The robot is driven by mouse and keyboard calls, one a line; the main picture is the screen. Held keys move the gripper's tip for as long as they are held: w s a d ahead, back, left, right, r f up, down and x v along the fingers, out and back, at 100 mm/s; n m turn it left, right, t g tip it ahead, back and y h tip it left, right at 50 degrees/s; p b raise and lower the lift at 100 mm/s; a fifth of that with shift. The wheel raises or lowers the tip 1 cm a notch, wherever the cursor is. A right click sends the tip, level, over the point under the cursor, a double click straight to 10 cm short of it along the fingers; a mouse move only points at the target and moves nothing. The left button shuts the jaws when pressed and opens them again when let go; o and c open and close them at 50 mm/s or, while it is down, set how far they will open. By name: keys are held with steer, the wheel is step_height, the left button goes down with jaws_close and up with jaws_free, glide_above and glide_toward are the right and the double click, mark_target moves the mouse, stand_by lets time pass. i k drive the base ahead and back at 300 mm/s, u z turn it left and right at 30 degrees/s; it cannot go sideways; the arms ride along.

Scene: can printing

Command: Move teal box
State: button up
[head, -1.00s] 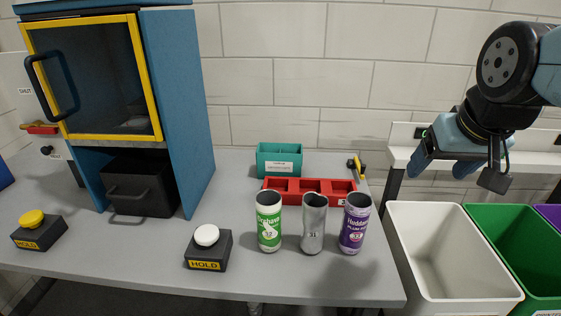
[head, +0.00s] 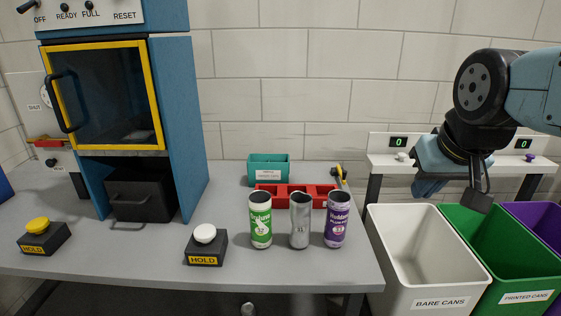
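The teal box (head: 269,169) stands at the back of the grey table (head: 120,252), behind a red tray, with a white label on its front. My gripper (head: 445,187) is at the right, well away from the teal box, above the area behind the white and green bins. Its fingers hang down and nothing shows between them. From this angle I cannot tell how far apart the fingers are.
A red tray (head: 297,189) sits right in front of the teal box. A green can (head: 260,222), a bare can (head: 300,222) and a purple can (head: 336,222) stand before it. A blue cabinet (head: 178,120) is left. White (head: 400,232) and green (head: 485,235) bins stand right.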

mark_target(262, 167)
steer(key=z, duration=0.2)
steer(key=k, duration=0.2)
steer(key=u, duration=0.65)
steer(key=i, duration=0.1)
steer(key=z, duration=2.2)
steer(key=k, duration=0.95)
steer(key=u, duration=1.85)
steer(key=i, duration=0.75)
